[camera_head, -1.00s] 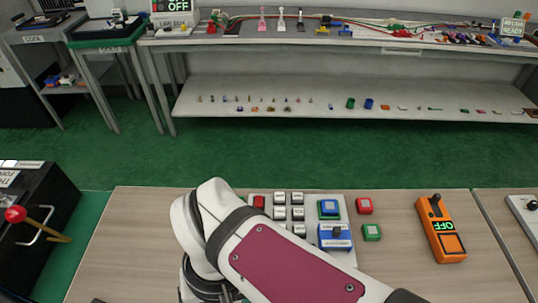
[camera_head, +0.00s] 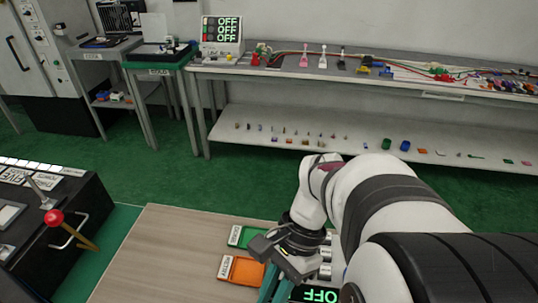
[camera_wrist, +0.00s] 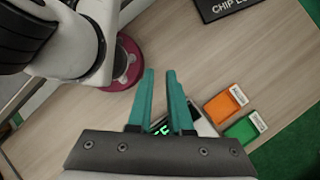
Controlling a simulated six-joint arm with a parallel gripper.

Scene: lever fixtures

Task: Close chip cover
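My gripper (camera_head: 272,284) is low in the head view, above the wooden table, with its wrist bent down. In the wrist view its two teal fingers (camera_wrist: 160,74) are apart with nothing between them. A black plate (camera_wrist: 232,5) with lettering that begins "CHIP" lies at the top edge of the wrist view, away from the fingers and cut off by the frame. I cannot pick out a chip cover for certain in either view.
A green tray (camera_head: 236,237) and an orange tray (camera_head: 228,270) lie beside my gripper. A panel with a lit OFF display (camera_head: 318,294) is partly hidden by my arm. A black box with a red-knobbed lever (camera_head: 54,218) stands at left. The table's left part is clear.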

